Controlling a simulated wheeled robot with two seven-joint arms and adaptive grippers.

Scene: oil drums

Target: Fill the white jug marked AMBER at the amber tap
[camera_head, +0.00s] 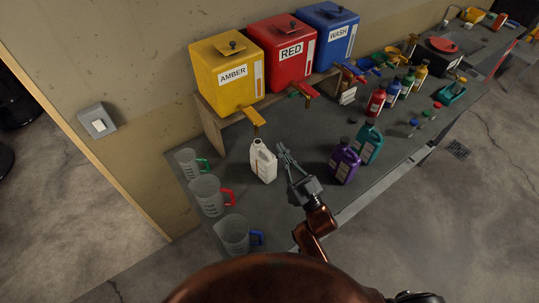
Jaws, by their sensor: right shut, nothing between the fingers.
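The white jug (263,163) stands upright on the bench in front of the yellow AMBER drum (227,76). The amber tap (253,119) sticks out from the drum's lower front, above and just behind the jug's top. Whether the jug's mouth lies exactly under the spout, and what is in it, I cannot tell. Any label on the jug is too small to read. My right gripper (284,156) is just right of the jug, shut and empty, its fingers pointing up toward the back. My left gripper is not in view.
A red drum (283,54) and blue WASH drum (328,36) stand beside the yellow one. Several clear measuring jugs (206,195) line the bench's left end. Purple (344,162) and teal (370,143) bottles stand close right of my gripper. Smaller bottles stand farther back.

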